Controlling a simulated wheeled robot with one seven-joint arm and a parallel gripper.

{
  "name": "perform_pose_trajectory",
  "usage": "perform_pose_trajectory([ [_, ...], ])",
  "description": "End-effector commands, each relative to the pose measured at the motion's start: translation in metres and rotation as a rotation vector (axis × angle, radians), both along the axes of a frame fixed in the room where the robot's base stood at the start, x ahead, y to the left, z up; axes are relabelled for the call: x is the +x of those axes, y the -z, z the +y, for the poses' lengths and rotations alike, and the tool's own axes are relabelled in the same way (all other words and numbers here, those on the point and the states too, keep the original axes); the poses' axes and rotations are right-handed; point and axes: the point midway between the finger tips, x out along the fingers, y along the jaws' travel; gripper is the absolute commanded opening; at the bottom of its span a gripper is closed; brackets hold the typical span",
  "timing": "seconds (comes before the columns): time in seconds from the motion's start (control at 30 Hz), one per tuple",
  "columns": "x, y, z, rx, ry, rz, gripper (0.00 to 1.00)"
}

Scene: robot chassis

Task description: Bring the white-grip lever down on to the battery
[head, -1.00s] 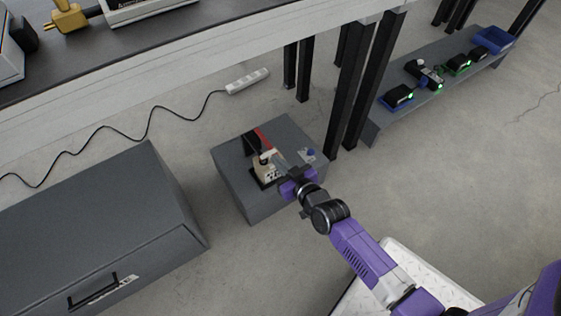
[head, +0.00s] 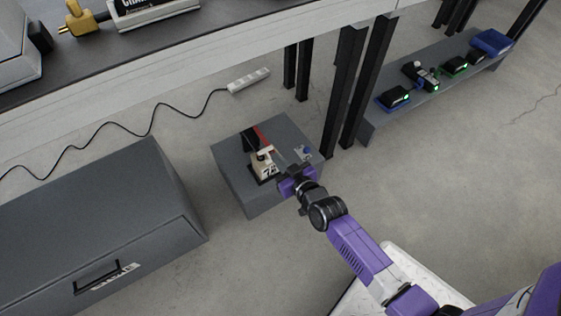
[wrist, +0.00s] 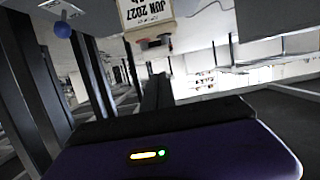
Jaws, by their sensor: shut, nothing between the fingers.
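A cream battery (head: 264,169) with a dark number label stands on a grey block (head: 240,185). In the wrist view its date label (wrist: 145,10) shows upside down at the top edge. A small white part (head: 265,151), which looks like the lever's white grip, shows at the battery's top. A red and black part is just behind it. I cannot tell whether the grip touches the battery. My gripper (head: 283,162) is shut and empty, just right of the battery and close to it. Its purple body hides part of the block; any contact is unclear.
A blue knob (head: 307,150) sits on the block's right side and also shows in the wrist view (wrist: 62,28). Dark table legs (head: 345,95) stand behind on the right. A grey drawer cabinet (head: 100,220) is on the left. A power strip (head: 248,81) lies on the floor.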

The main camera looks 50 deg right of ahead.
Motion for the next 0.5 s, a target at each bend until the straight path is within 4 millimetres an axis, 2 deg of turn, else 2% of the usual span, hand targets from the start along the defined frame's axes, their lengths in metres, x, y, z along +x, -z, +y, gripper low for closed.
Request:
perform_pose_trajectory([
  [0.03, -0.001, 0.000, 0.002, 0.000, -0.001, -0.002, 0.00],
  [0.5, -0.046, 0.062, 0.014, -0.001, 0.000, -0.010, 0.00],
])
